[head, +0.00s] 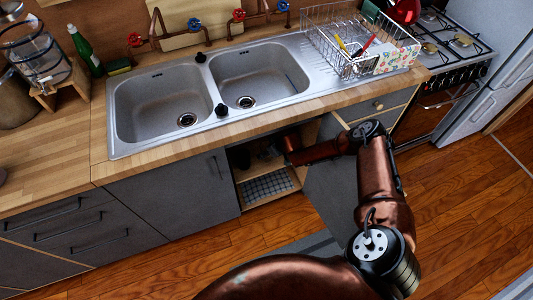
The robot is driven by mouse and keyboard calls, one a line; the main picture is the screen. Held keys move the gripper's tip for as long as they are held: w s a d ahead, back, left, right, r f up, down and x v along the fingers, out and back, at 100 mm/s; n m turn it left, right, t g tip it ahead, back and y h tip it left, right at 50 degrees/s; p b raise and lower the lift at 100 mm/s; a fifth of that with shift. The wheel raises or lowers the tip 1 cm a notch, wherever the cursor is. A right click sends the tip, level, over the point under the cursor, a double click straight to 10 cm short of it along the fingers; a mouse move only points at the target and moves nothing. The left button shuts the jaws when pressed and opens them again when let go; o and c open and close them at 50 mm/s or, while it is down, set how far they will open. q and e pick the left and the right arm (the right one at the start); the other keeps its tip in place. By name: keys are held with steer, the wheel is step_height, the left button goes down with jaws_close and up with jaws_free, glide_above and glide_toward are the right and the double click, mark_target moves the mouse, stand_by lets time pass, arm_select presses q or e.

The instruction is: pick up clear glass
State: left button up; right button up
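I cannot make out a clear drinking glass in the head view. An arm, which looks like my right one, reaches into the open cabinet (262,200) under the sink. Its gripper (270,153) is in the dark upper part of the cabinet, above a shelf with a checkered mat (267,186). The fingers are too dark and small to tell whether they are open or shut, or hold anything. My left gripper is out of view.
The open cabinet door (330,192) stands beside the arm. Above are the double sink (213,88) and a dish rack (345,45). A clear jar dispenser (38,58) on a wooden stand and a green bottle (85,52) stand at the left. The stove (450,50) is at the right.

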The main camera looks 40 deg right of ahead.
steer(key=c, duration=1.1)
steer(key=shift+r, duration=0.15)
